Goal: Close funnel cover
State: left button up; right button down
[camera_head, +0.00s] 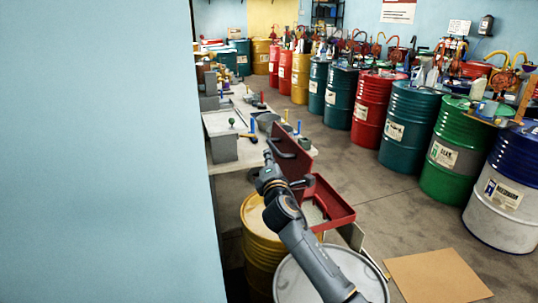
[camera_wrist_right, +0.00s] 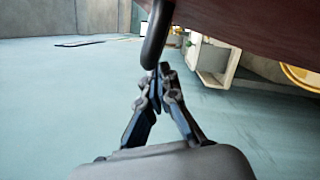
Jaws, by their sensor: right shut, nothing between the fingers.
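The red funnel (camera_head: 342,210) sits above a yellow barrel, and its cover (camera_head: 300,155) stands open, steeply raised at the funnel's left side. A black handle shows on the cover's left face. My right gripper (camera_head: 267,154) is beside that face, near the handle. In the right wrist view the fingers (camera_wrist_right: 158,78) are shut and empty. The black handle (camera_wrist_right: 155,38) is right in front of the fingertips, and the dark red cover (camera_wrist_right: 255,22) fills the upper right. I cannot tell whether the fingertips touch the handle. My left gripper is not in view.
A yellow barrel (camera_head: 262,245) stands under the funnel, and a pale-topped drum (camera_head: 365,275) is in front. A workbench (camera_head: 250,160) with tools lies behind. A blue wall (camera_head: 100,150) closes off the left. Flat cardboard (camera_head: 437,277) lies on the floor, and drums line the right.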

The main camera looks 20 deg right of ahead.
aim_at(296, 152)
jog(key=shift+w+a+f, duration=0.1)
